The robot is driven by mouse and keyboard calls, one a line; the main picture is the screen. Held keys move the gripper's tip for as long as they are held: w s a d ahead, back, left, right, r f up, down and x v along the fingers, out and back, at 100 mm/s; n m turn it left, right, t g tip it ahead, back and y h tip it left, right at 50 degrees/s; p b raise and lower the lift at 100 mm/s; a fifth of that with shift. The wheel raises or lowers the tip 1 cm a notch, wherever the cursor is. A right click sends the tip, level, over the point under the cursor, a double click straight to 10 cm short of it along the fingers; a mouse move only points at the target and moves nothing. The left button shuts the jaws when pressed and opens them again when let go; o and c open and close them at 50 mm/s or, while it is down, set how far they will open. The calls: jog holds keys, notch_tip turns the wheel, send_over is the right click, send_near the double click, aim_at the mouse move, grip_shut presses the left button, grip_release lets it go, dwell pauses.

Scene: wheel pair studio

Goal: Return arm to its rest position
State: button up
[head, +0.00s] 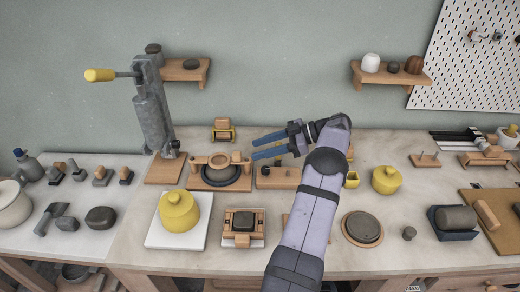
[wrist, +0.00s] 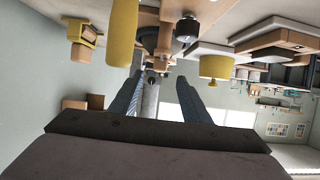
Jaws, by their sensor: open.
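My gripper (head: 256,148) is open, with its two blue fingers pointing left in the head view. It seems to be above the back middle of the workbench (head: 330,255). In the wrist view, the fingers of my gripper (wrist: 160,92) stand apart with nothing gripped between them. That view appears upside down, with the bench things along its top. My arm comes in from the bottom of the head view and hides part of the bench.
A wooden stand with a dark ring (head: 220,178) lies left of the fingers. A grey lever press (head: 152,110) rises further left. Yellow lidded pots stand at the front left (head: 179,211) and right (head: 386,180). A round dark disc (head: 362,227) lies right of my arm. Wall shelves hang behind.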

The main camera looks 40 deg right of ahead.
jog(key=w+r+m+t+h+p, duration=0.7)
jog(key=w+r+h, duration=0.5)
jog(key=w+r, duration=1.05)
jog(key=s+a+f+m+g+h+b, duration=0.1)
jog(key=s+a+f+m+g, duration=0.1)
jog(key=s+a+f+g, duration=0.45)
jog(key=s+a+f+m+g+h+b, duration=0.1)
jog(key=s+a+f+m+g, duration=0.2)
jog(key=s+a+f, duration=0.65)
jog(key=s+a+f+n+g+y+b, duration=0.1)
jog(key=s+a+f+g, duration=0.1)
jog(key=s+a+f, duration=0.2)
jog(key=s+a+f+n+g+y+b, duration=0.1)
jog(key=s+a+f, duration=0.3)
jog(key=s+a, duration=0.5)
jog(key=s+a+f+n+g+y+b, duration=0.1)
jog(key=s+a+f+g+y+b, duration=0.1)
jog(key=s+a, duration=0.5)
jog(key=s+f+g+b, duration=0.1)
jog(key=s+f+g, duration=0.1)
jog(key=s, duration=0.3)
jog(key=shift+f, duration=0.55)
jog(key=shift+a, duration=0.1)
